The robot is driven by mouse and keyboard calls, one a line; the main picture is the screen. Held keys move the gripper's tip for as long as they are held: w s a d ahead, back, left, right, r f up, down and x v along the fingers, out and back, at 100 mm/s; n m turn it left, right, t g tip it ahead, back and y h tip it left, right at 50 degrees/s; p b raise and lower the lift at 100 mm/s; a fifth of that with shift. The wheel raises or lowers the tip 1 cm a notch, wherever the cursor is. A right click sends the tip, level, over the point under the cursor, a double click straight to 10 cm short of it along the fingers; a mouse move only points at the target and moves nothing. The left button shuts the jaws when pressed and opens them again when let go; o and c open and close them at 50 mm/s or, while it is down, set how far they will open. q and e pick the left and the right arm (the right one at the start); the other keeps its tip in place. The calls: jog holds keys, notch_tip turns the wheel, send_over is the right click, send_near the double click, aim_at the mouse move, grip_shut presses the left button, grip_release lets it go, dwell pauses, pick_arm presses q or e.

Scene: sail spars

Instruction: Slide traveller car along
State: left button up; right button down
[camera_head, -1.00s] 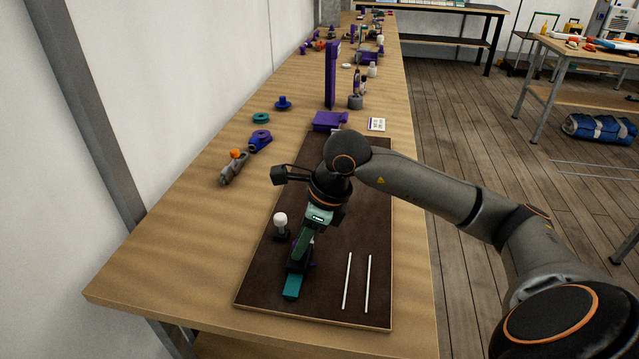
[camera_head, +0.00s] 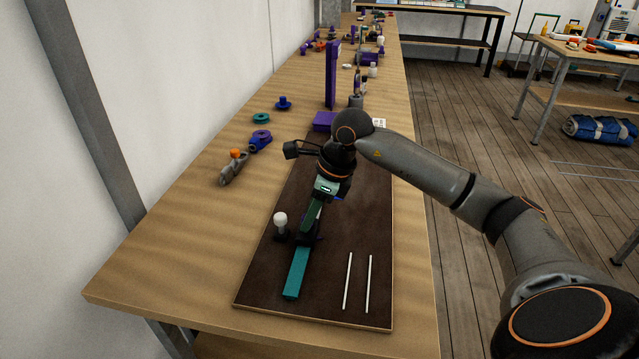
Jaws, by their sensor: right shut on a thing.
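A teal track (camera_head: 297,275) lies lengthwise on the dark brown board (camera_head: 267,295), its near end bare. My right gripper (camera_head: 309,236) points down at the track and is shut on the traveller car. The car is mostly hidden by the gripper; a small bit of blue or purple shows beside the fingers. My left gripper is not in view.
A white-knobbed post (camera_head: 281,224) stands just left of the track. Two thin white rods (camera_head: 348,281) lie on the board at right. A purple block (camera_head: 325,121) and a tall purple post (camera_head: 332,76) stand beyond the board. A grey fitting with an orange top (camera_head: 233,168) lies on the bench.

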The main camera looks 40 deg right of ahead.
jog(key=shift+w+d+r+p, duration=0.1)
jog(key=shift+w+d+p, duration=0.15)
jog(key=shift+w+d, duration=1.65)
jog(key=shift+w+d+p, duration=0.25)
jog(key=shift+w+d, duration=1.35)
jog(key=shift+d, duration=0.55)
jog(key=shift+w+d, duration=1.2)
jog(key=shift+d, duration=0.2)
jog(key=c, duration=0.6)
grip_release()
jog(key=shift+o, duration=0.2)
jog(key=v, duration=1.2)
jog(key=shift+s+r, duration=0.15)
jog(key=shift+d, duration=0.1)
